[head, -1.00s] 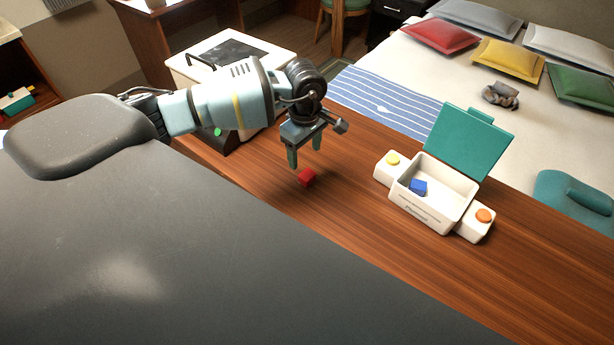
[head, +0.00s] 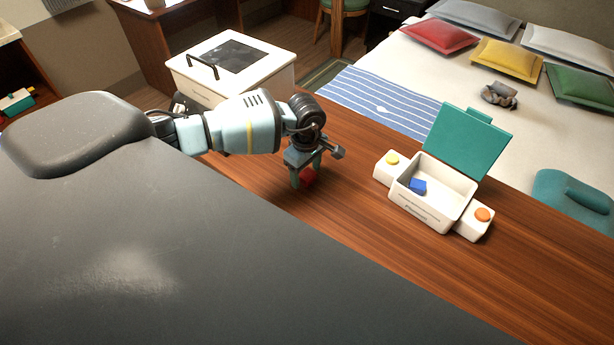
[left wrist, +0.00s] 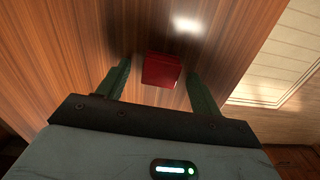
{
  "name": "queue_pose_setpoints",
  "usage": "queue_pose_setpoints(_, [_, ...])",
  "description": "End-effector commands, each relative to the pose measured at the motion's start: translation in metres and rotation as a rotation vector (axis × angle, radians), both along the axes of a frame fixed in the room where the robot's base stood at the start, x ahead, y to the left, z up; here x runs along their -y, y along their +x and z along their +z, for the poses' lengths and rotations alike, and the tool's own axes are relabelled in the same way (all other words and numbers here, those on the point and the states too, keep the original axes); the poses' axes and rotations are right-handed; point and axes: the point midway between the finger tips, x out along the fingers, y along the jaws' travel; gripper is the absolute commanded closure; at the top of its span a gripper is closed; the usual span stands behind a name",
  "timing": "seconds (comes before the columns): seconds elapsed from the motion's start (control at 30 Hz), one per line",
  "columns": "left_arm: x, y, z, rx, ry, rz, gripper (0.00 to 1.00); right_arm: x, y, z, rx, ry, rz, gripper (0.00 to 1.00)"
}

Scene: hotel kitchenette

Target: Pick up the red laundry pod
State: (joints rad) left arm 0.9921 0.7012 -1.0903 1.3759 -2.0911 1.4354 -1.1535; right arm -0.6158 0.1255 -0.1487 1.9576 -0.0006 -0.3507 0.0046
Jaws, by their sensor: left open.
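The red laundry pod (head: 309,175) is a small red block on the brown wooden counter. In the left wrist view the pod (left wrist: 161,70) lies between the two fingers, a little toward their tips, with a gap visible on each side. My left gripper (head: 307,180) points down over the pod, and its fingers reach down around it. In the left wrist view the left gripper (left wrist: 160,78) is open and holds nothing. The near finger partly hides the pod in the head view. My right gripper is not in view.
A white box (head: 408,209) with a raised teal lid (head: 468,143) stands right of the pod, holding a blue block (head: 418,186). It has yellow and orange buttons at its sides. A white appliance (head: 262,82) stands behind my arm. The counter between pod and box is clear.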

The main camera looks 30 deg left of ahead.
Motion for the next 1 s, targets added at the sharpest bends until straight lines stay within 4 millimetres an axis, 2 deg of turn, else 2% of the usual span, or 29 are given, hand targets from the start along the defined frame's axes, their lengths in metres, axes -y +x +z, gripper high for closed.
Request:
queue_pose_setpoints(0.23, [-0.0001, 0.0004, -0.0007, 0.001, 0.0, 0.0, 0.36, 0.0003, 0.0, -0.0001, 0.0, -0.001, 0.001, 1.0])
queue_pose_setpoints(0.6, [-0.0001, 0.0004, -0.0004, 0.001, 0.0, 0.0, 0.82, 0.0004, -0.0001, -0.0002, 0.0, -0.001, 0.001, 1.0])
queue_pose_setpoints(1.0, [-0.0003, 0.001, 0.007, 0.003, 0.0, 0.0, 0.82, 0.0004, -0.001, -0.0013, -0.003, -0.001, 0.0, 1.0])
